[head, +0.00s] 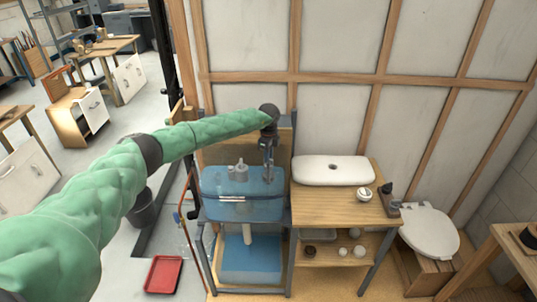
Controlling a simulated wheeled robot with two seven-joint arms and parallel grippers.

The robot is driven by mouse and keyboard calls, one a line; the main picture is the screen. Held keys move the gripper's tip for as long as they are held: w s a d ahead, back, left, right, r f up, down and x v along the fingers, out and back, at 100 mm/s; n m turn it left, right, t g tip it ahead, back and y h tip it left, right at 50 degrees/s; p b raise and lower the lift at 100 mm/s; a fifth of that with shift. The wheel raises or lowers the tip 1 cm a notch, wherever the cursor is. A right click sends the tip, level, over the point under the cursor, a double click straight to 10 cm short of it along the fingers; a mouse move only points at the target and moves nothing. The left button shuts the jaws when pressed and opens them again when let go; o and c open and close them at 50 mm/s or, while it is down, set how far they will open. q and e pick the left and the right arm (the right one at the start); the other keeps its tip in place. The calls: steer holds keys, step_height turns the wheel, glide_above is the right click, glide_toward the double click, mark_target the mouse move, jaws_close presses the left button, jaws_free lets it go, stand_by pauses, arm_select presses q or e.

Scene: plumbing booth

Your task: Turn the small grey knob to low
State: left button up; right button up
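My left arm reaches in from the left in a green sleeve. Its dark gripper (268,176) points down at the right back part of a see-through blue tank (228,209). The fingers are too small to show whether they are open or shut. I cannot make out the small grey knob; the gripper may hide it. A pale grey fitting (238,171) stands up in the tank, left of the gripper and apart from it. My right gripper is not in view.
A wooden counter (325,209) with a white basin (333,170) stands right of the tank, with a small white round item (364,194) on it. A toilet (430,230) is farther right. A red tray (163,275) lies on the floor. A studded wall closes the back.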

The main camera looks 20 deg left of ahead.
arm_select(q)
steer(key=shift+f, duration=0.5)
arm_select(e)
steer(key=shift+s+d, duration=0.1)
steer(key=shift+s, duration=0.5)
arm_select(q)
jaws_close()
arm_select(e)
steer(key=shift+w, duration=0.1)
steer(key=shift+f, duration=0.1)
